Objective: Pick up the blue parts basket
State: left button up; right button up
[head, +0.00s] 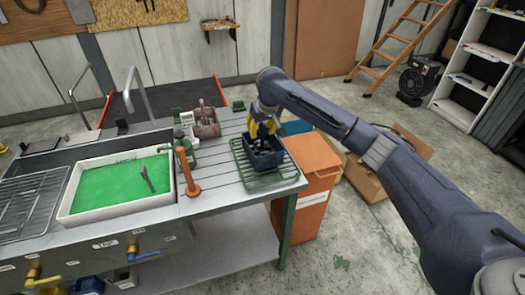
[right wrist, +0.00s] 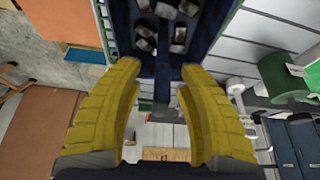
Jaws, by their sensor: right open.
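The blue parts basket (head: 264,161) stands on a green wire rack (head: 284,174) at the right end of the grey bench. In the right wrist view the basket (right wrist: 213,22) shows at the top, with several small grey metal parts (right wrist: 180,32) inside. My right gripper (head: 262,128) has yellow fingers and is directly over the basket. In the right wrist view the right gripper (right wrist: 162,112) is open, its fingers apart on either side of a narrow dark blue bar of the basket. I cannot tell whether they touch it. My left gripper is out of view.
An orange bin (head: 315,165) stands against the bench's right end. A white tray with green liquid (head: 76,214) sits further left.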

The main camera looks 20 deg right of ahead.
jog(key=shift+c, duration=0.2)
grip_shut()
jog(key=shift+r, duration=0.15)
dwell(0.3)
notch_tip(320, 180, up, 20)
dwell(0.7)
dwell(0.4)
